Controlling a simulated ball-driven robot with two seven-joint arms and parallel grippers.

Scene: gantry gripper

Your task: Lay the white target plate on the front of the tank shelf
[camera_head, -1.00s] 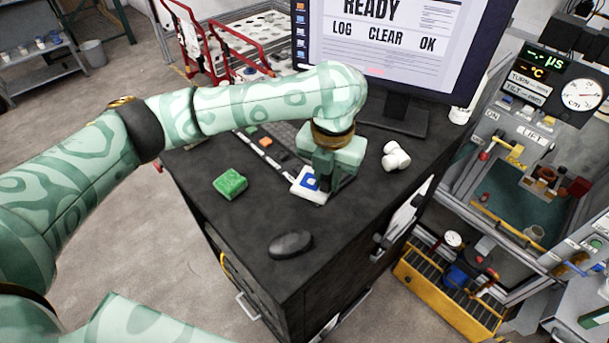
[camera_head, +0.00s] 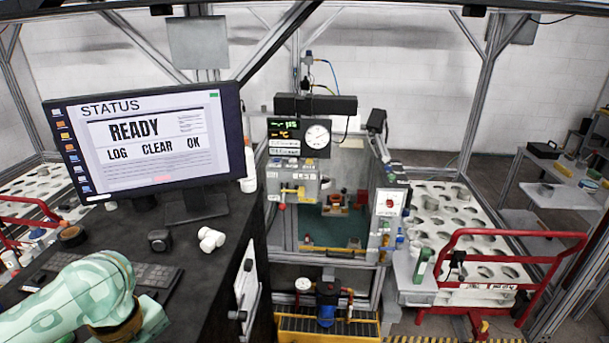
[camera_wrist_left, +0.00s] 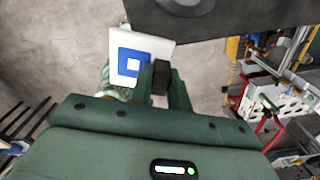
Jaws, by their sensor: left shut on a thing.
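In the left wrist view, the white target plate (camera_wrist_left: 153,46) with a blue square ring on it is held at the tips of my left gripper (camera_wrist_left: 163,78). The gripper is shut on the plate's near edge. The plate shows against the floor and the edge of the black desk. In the head view my left arm (camera_head: 95,295) comes in at the lower left; the fingertips and plate are not visible there. The tank (camera_head: 332,228), with a green inside, stands right of the desk; a grey ledge (camera_head: 335,256) runs along its front. My right gripper is not in view.
The black desk (camera_head: 205,285) carries a monitor (camera_head: 150,145), a keyboard (camera_head: 150,273) and white cylinders (camera_head: 211,239). A yellow tray (camera_head: 300,328) with a pump stands below the tank. A red cart frame (camera_head: 510,237) is at right.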

